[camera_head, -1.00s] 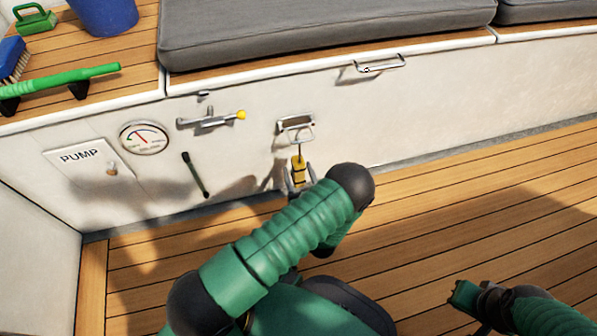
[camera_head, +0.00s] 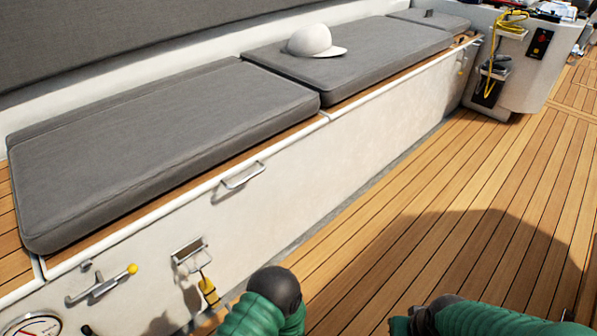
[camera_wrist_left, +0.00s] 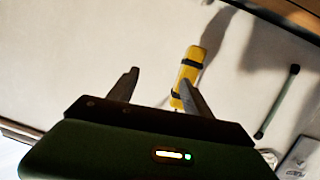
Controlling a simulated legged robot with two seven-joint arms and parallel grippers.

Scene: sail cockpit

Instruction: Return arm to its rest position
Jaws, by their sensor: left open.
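My left arm, in a ribbed green sleeve, comes in at the bottom of the head view. Its gripper (camera_head: 225,305) is mostly hidden there by the arm, close to a yellow piece (camera_head: 208,290) that hangs by a cord from a metal bracket (camera_head: 188,251) on the white bench wall. In the left wrist view the gripper (camera_wrist_left: 160,80) has its fingers apart with nothing between them. The yellow piece with black bands (camera_wrist_left: 188,70) lies behind the right finger; I cannot tell whether they touch. My right arm's green sleeve shows at the lower right; its gripper is not seen.
Grey cushions (camera_head: 160,145) lie on the bench, one with a white cap (camera_head: 316,42). A metal handle (camera_head: 242,176), a yellow-tipped lever (camera_head: 103,284) and a gauge (camera_head: 32,326) project from or sit on the wall. The plank floor (camera_head: 440,180) is clear to the right.

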